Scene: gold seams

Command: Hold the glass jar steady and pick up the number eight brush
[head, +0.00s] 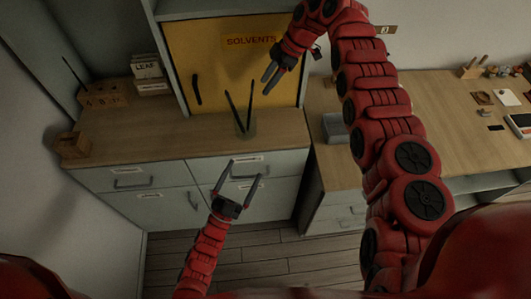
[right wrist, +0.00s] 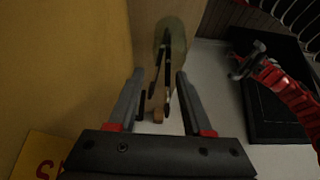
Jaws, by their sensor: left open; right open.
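The glass jar (head: 247,131) stands on the wooden counter in front of the yellow cabinet, with two dark brushes (head: 231,105) leaning apart in it. No number can be read on either brush, so I cannot tell which is number eight. My right gripper (head: 268,82) is open and empty, above and slightly right of the brush tops. In the right wrist view the jar (right wrist: 176,34) and brushes (right wrist: 168,92) show between and beyond the open fingers (right wrist: 160,73). My left gripper (head: 246,170) is open and empty, in front of the counter's drawers, below the jar and apart from it.
The yellow SOLVENTS cabinet door (head: 215,60) stands close behind the jar. A wooden block (head: 100,93) with a thin stick and a small wooden box (head: 73,145) are at the counter's left. A grey box (head: 335,127) lies to the right. The counter around the jar is clear.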

